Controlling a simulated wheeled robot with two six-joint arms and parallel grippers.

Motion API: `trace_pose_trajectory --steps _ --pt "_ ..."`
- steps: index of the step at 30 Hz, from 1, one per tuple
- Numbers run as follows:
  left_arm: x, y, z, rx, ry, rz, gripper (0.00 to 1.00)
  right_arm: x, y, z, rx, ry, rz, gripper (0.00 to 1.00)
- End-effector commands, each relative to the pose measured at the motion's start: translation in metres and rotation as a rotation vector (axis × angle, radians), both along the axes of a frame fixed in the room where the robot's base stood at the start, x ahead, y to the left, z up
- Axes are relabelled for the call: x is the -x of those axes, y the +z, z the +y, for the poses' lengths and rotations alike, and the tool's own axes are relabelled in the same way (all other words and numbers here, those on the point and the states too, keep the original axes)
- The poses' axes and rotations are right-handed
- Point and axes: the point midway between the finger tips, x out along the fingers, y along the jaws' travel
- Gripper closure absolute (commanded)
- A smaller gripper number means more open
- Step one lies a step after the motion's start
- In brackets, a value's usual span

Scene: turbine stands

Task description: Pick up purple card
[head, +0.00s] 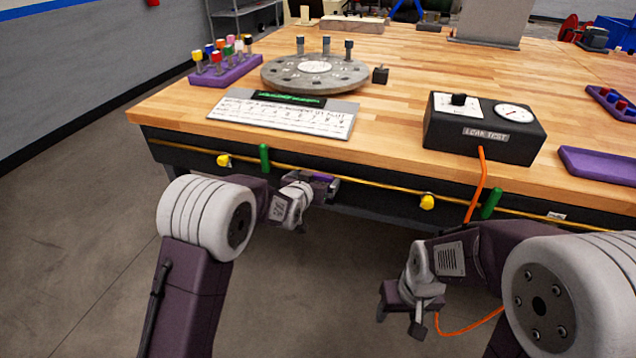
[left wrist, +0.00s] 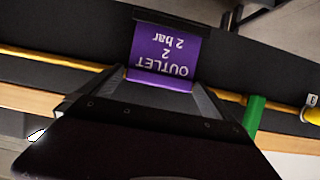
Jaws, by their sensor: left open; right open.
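The purple card (left wrist: 163,55) reads "OUTLET 2, 2 bar", upside down in the left wrist view, just ahead of my left gripper (left wrist: 165,85). In the head view only a small purple piece of the card (head: 322,177) shows at the bench's front side. My left gripper (head: 324,187) is there, open, with its jaws at the card; whether they touch it I cannot tell. A dark edge covers the card's far end. My right gripper (head: 408,308) is open and empty, low in front of the bench.
A yellow cord (head: 370,183) runs along the bench front, with green pegs (head: 264,158) and yellow pieces (head: 427,202) by it. On the wooden top (head: 390,125) stand a leak test box (head: 484,135), a round grey plate (head: 315,75), a white board (head: 283,115) and purple trays (head: 225,72).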

Motion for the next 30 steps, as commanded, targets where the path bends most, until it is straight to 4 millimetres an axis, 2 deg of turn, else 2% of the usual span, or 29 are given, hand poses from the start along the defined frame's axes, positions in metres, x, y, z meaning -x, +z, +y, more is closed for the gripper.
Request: trace_pose_trajectory --steps 1,2,6,7,16,20,23,26,30 --pt "0.000 0.000 0.000 0.000 0.000 0.000 0.00 0.000 0.000 0.000 0.000 0.000 0.000 0.41" --pt "0.000 0.000 0.000 0.000 0.000 0.000 0.06 0.000 0.000 0.000 0.000 0.000 0.000 0.41" --pt "0.000 0.000 0.000 0.000 0.000 0.000 0.44 0.000 0.000 0.000 0.000 0.000 0.000 0.41" --pt "0.000 0.000 0.000 0.000 0.000 0.000 0.49 0.000 0.000 0.000 0.000 0.000 0.000 0.41" --pt "0.000 0.006 0.000 0.000 0.000 -0.001 0.49 0.000 0.003 0.000 0.000 0.000 0.000 0.41" --pt "0.000 0.026 0.000 0.001 0.000 -0.003 0.49 0.000 0.010 0.000 0.000 0.000 0.000 0.41" --pt "0.000 0.048 0.000 0.001 0.000 -0.004 0.49 0.000 0.017 0.000 0.000 0.000 0.000 0.41" --pt "0.016 0.058 -0.020 0.002 -0.005 0.000 0.49 0.000 0.020 0.000 0.000 0.000 0.000 0.41" --pt "0.038 0.082 -0.047 0.003 -0.006 0.000 0.49 0.000 0.035 0.000 0.000 0.000 0.000 0.41"
